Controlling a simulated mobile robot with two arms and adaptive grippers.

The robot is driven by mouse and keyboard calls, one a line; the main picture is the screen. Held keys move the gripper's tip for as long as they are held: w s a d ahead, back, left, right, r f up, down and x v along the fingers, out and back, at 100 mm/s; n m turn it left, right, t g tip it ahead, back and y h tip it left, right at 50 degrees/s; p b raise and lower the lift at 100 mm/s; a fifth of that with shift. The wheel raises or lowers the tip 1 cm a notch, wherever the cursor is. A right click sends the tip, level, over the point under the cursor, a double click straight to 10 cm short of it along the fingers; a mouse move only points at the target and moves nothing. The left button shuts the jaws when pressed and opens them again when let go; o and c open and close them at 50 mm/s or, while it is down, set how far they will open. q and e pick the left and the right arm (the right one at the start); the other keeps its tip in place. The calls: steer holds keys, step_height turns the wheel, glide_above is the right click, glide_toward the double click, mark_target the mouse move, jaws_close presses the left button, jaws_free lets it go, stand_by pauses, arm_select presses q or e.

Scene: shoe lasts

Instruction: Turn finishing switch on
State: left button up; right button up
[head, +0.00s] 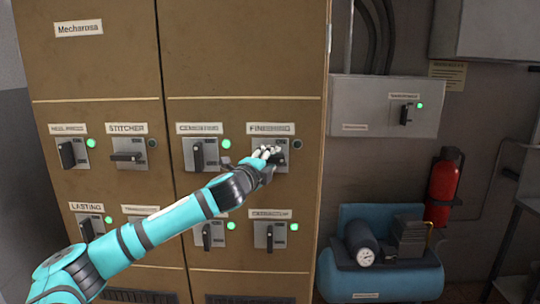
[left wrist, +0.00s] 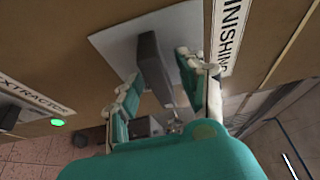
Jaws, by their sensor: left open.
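The finishing switch, a grey plate (head: 283,163) under the label FINISHING (head: 271,129), is on the brown cabinet. Its lamp (head: 297,144) looks dark. My left gripper (head: 269,153) is at the switch and hides most of its handle in the head view. In the left wrist view the grey handle (left wrist: 153,64) lies between the two open fingers of my left gripper (left wrist: 158,72), running roughly parallel to the FINISHING label (left wrist: 231,38), so it looks horizontal. I cannot tell whether a finger touches it. My right gripper is not in view.
The stitcher switch (head: 128,158) has a horizontal handle and a dark lamp. Several neighbouring switches, such as the one left of finishing (head: 199,154), have upright handles and green lamps. A grey wall box (head: 386,106), a red extinguisher (head: 442,188) and a teal compressor (head: 380,281) stand right.

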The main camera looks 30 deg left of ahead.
arm_select(q)
steer(key=shift+w, duration=0.15)
steer(key=shift+c, duration=0.2)
jaws_close()
steer(key=shift+f, duration=0.1)
steer(key=shift+b, duration=0.4)
steer(key=shift+n, duration=0.3)
